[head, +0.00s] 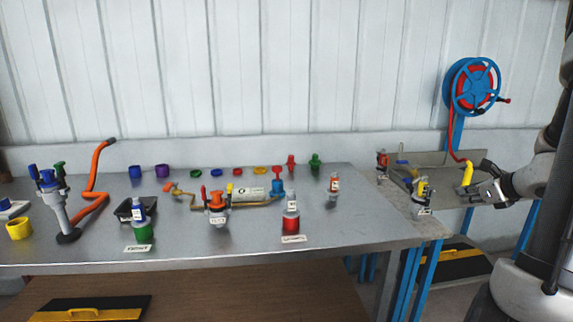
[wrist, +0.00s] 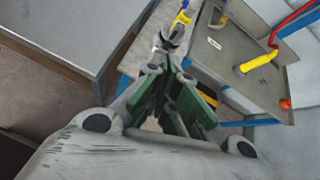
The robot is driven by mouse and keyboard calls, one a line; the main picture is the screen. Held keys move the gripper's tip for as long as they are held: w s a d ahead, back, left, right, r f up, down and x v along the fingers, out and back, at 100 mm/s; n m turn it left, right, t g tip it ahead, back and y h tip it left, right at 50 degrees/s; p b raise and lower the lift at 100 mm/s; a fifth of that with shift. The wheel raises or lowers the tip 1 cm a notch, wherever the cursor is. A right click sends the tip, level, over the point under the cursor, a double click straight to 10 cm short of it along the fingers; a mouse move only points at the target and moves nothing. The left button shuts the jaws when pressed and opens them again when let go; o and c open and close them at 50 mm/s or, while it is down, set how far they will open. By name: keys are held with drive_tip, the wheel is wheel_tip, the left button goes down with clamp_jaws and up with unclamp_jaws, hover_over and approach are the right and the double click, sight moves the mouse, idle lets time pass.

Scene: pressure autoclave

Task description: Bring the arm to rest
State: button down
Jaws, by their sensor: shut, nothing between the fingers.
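My gripper (head: 492,191) is on the right side of the head view, in front of the lower right bench. Its fingers are shut with nothing between them. In the wrist view my gripper (wrist: 165,75) points toward the bench, its green-sided finger links meeting at the tips. A yellow handle (head: 467,175) on the red hose appears just left of the fingers in the head view. It also shows in the wrist view (wrist: 258,62), to the right of the fingertips and apart from them. My arm reaches in from the right edge.
A small vessel (head: 421,195) stands on the lower bench (head: 430,229). A blue hose reel (head: 472,86) hangs above.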

drive_tip(key=s+a+n+g+y, duration=0.2)
drive_tip(key=s+a+n+g, duration=0.5)
drive_tip(key=s+a+n, duration=0.85)
drive_tip(key=s+a+r+n+h, duration=0.1)
drive_tip(key=s+a+r+n, duration=0.2)
drive_tip(key=n, duration=0.5)
drive_tip(key=s+a+r+n+h, duration=0.2)
drive_tip(key=s+a+r+n, duration=0.1)
drive_tip(key=s+r+n, duration=0.3)
drive_tip(key=r+n, duration=0.2)
drive_tip(key=shift+a+n, duration=0.15)
drive_tip(key=shift+n, duration=0.2)
drive_tip(key=shift+s, duration=0.1)
